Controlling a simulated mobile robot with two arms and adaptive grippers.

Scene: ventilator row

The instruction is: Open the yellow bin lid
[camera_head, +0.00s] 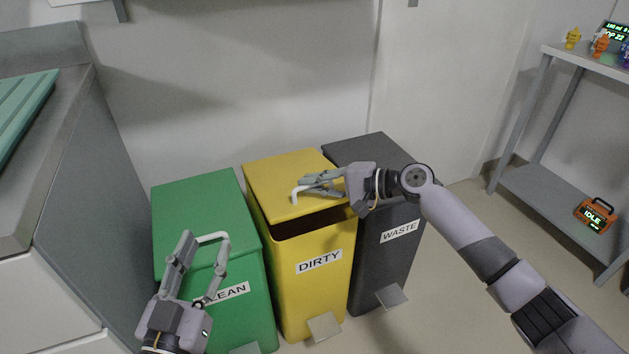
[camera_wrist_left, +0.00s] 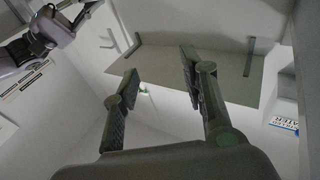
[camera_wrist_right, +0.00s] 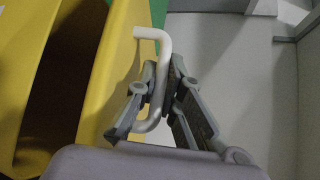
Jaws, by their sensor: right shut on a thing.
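The yellow bin (camera_head: 320,275), labelled DIRTY, stands in the middle of a row of bins. Its yellow lid (camera_head: 275,177) is partly raised at the front, with a dark gap under its front edge. My right gripper (camera_head: 305,187) is shut on the lid's white bent handle (camera_wrist_right: 164,45); in the right wrist view the handle passes between the fingers (camera_wrist_right: 163,72). The yellow lid (camera_wrist_right: 108,70) is left of the fingers there. My left gripper (camera_head: 205,243) is open and empty in front of the green bin, overlapping its white handle (camera_head: 213,236) in the head view.
The green bin (camera_head: 200,210) is left of the yellow one, the dark grey WASTE bin (camera_head: 385,250) right. Foot pedals (camera_head: 323,327) stick out in front. A grey counter (camera_head: 70,130) stands at the left. A shelf (camera_head: 560,170) stands right, with clear floor before it.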

